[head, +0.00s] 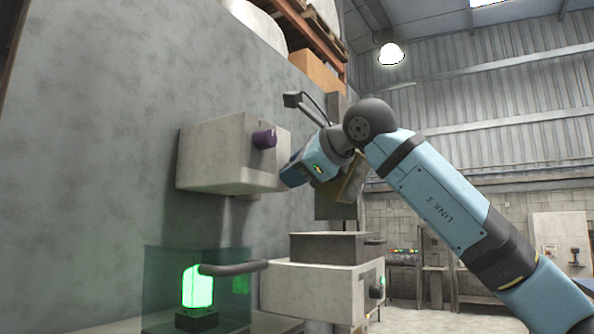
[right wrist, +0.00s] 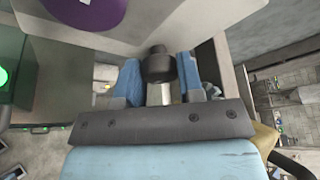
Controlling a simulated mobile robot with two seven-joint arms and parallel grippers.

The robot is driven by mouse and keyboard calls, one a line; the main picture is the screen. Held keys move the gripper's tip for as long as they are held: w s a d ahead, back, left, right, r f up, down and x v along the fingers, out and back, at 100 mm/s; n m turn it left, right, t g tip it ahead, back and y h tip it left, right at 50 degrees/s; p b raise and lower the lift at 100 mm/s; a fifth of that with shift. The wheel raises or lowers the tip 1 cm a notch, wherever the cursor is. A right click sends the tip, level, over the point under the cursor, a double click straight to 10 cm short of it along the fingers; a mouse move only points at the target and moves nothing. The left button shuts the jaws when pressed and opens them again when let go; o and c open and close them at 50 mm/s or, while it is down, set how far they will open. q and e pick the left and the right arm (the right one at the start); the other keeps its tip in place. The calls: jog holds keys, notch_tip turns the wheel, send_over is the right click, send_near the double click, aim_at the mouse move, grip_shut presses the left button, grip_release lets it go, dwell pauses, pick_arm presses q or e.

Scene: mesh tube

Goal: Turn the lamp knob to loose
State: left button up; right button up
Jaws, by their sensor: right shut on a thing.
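A purple knob (head: 264,139) sticks out of the pale upper box (head: 215,155) on the wall. It also shows large at the top left of the right wrist view (right wrist: 88,12). My right gripper (head: 300,172) is at the right side of this box, its fingertips hard to see in the head view. In the right wrist view its blue fingers (right wrist: 158,82) are on either side of a dark round knob (right wrist: 159,64), shut on it. That knob is hidden in the head view. A green lamp (head: 197,287) glows inside a clear case. My left gripper is not in view.
A large grey wall (head: 90,140) fills the left.

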jog(key=shift+f+n+t+b, duration=0.1)
jog(key=shift+n+t+b, duration=1.2)
jog(key=shift+n+b, duration=1.2)
jog(key=o, duration=0.9)
jog(key=shift+s, duration=0.1)
jog(key=shift+b+v, duration=1.8)
jog(key=shift+v, duration=5.1)
